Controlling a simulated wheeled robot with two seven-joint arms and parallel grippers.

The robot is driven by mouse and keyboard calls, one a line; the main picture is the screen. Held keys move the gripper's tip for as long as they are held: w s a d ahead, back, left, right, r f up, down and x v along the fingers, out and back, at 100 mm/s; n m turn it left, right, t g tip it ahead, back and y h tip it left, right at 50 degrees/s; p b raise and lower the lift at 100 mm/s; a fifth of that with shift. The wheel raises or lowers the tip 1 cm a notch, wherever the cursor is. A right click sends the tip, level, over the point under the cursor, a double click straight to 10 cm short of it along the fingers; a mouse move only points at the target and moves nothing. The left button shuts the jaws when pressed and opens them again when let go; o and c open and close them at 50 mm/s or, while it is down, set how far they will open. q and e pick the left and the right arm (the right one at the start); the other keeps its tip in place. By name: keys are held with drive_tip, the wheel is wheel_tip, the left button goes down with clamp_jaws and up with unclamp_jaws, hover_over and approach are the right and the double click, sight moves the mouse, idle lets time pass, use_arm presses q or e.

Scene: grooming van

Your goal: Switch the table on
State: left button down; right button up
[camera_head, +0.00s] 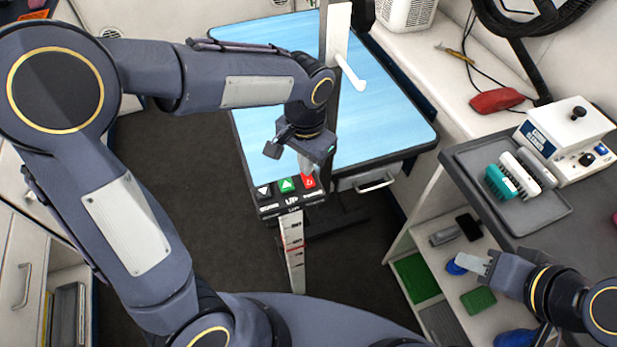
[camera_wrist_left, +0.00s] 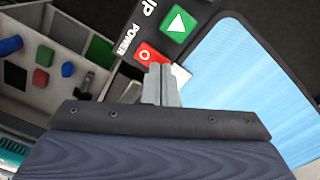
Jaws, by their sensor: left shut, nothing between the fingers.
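The grooming table (camera_head: 385,110) has a light blue top and a black control panel (camera_head: 268,208) at its near edge. The panel has a white down arrow button (camera_head: 264,190), a green up arrow button (camera_head: 287,184) and a red power button (camera_head: 309,182). My left gripper (camera_head: 306,172) is shut and empty, its fingertips pointing down at the red button. In the left wrist view the fingertips (camera_wrist_left: 160,72) overlap the edge of the red button (camera_wrist_left: 147,54); I cannot tell whether they touch. My right gripper (camera_head: 478,264) is at the lower right, by the shelves; its jaw state is unclear.
A grey tray (camera_head: 548,215) with brushes stands on the right counter beside a white device (camera_head: 565,140). A red pouch (camera_head: 497,100) lies on the ledge behind. A white post with a peg (camera_head: 338,45) rises at the table. The dark floor (camera_head: 185,190) left of the table is clear.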

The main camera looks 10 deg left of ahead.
use_arm(q)
drive_tip(key=shift+f+b, duration=0.3)
drive_tip(key=shift+f, duration=0.2)
drive_tip(key=shift+r, duration=0.1)
wheel_tip(320, 180, up, 7)
drive_tip(key=p, duration=0.6)
idle(0.3)
idle(0.4)
drive_tip(key=s+a+r+n+t+h, duration=0.2)
drive_tip(key=s+a+n, duration=0.1)
drive_tip(key=s, duration=0.5)
drive_tip(key=s+a+r+n+t+h, duration=0.1)
drive_tip(key=s+a+r+n+t, duration=0.1)
drive_tip(key=s+a, duration=0.4)
drive_tip(key=shift+s+n+t+h, duration=0.4)
drive_tip(key=shift+s+n+t, duration=0.4)
drive_tip(key=shift+s+n, duration=0.25)
